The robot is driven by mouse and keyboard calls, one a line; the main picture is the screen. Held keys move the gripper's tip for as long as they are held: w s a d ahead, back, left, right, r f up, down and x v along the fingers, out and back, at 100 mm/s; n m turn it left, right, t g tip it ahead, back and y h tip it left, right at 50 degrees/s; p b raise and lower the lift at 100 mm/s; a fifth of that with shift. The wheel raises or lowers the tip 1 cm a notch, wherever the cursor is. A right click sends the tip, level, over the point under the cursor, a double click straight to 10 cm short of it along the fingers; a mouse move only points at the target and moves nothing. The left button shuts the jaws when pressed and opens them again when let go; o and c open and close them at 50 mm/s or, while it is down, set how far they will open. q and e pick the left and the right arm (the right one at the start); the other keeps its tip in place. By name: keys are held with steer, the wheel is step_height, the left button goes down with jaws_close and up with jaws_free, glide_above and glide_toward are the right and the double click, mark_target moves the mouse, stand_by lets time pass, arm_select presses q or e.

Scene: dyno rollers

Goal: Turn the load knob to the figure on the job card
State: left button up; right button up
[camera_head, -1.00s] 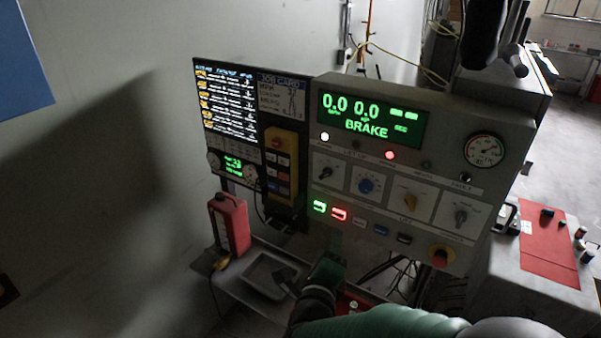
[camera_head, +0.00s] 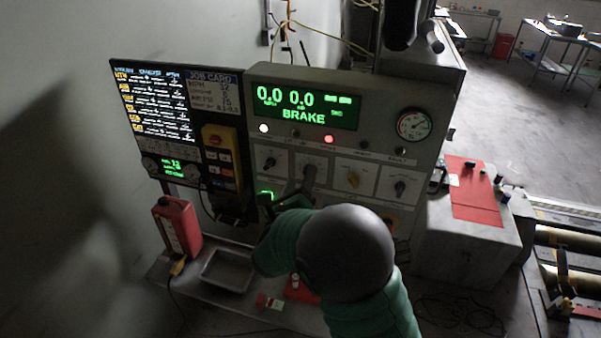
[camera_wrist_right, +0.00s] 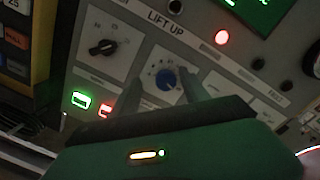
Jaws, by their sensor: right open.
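The control panel carries a row of knobs; their labels are too small to read. A blue knob (camera_wrist_right: 166,79) on a white plate shows in the right wrist view. My right gripper (camera_head: 308,178) is open in front of that plate and hides the blue knob in the head view. In the wrist view its grey fingers (camera_wrist_right: 200,84) reach the plate beside the knob; I cannot tell whether they touch it. The job card (camera_head: 214,92) is on the screen board at the left; its figures are small and blurred. My left gripper is not in view.
The display (camera_head: 303,104) reads BRAKE and 0.0. A red can (camera_head: 178,228) and a grey tray (camera_head: 228,270) stand on the shelf below.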

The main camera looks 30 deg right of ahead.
steer(key=d, duration=0.3)
steer(key=shift+w+d+f, duration=0.2)
steer(key=shift+w+f, duration=0.05)
steer(key=shift+c, duration=0.8)
steer(key=shift+w+a, duration=0.15)
steer(key=shift+a, duration=0.35)
steer(key=c, duration=0.7)
jaws_close()
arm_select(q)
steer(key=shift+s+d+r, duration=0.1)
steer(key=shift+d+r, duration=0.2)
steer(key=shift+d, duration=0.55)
arm_select(e)
steer(key=shift+d, duration=0.15)
